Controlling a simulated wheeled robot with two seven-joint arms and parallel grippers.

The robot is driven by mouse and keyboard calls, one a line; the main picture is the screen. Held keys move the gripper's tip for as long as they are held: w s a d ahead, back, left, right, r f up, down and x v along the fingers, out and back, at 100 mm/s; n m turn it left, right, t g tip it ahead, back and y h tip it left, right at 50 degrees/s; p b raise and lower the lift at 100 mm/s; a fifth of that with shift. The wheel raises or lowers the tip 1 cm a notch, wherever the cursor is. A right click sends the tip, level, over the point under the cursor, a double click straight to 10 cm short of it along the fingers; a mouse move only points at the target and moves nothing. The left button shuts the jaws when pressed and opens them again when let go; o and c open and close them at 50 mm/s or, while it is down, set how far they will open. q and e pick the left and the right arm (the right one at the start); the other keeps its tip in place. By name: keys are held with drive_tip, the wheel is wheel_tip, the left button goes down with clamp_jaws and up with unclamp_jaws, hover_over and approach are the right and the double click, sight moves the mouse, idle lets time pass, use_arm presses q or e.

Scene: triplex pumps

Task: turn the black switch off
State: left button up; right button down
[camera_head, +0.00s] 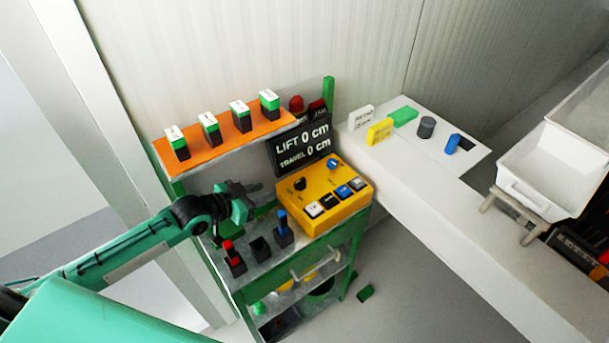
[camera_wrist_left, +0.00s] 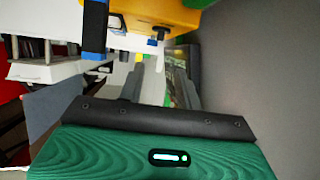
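A yellow control box (camera_head: 335,217) stands on the green cart, with a black knob (camera_head: 300,184), a blue knob (camera_head: 333,163) and a row of small switches on top. One of the switches in the row is black (camera_head: 328,201). In front of the box are a red lever (camera_head: 233,255), a low black unit (camera_head: 261,247) and a blue lever (camera_head: 283,228). My left gripper (camera_head: 252,190) is just left of the box, apart from the black knob; its finger gap is unclear. The left wrist view shows the yellow box (camera_wrist_left: 165,10) at the top. My right gripper is not in view.
An orange shelf (camera_head: 228,139) with several green-and-black blocks stands behind my left gripper. A display (camera_head: 303,144) reads LIFT 0 cm and TRAVEL 0 cm. At right, a white table (camera_head: 450,215) holds small parts, and a white bin (camera_head: 550,170) stands beyond.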

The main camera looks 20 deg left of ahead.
sight(299, 181)
use_arm(q)
drive_tip(key=p+x, duration=0.3)
drive_tip(key=x, duration=0.8)
drive_tip(key=shift+w+d, duration=0.25)
drive_tip(key=shift+w, duration=0.1)
drive_tip(key=shift+p+x, duration=0.35)
drive_tip(key=shift+x, duration=0.55)
drive_tip(key=shift+c, duration=0.4)
drive_tip(key=shift+f, duration=0.1)
clamp_jaws()
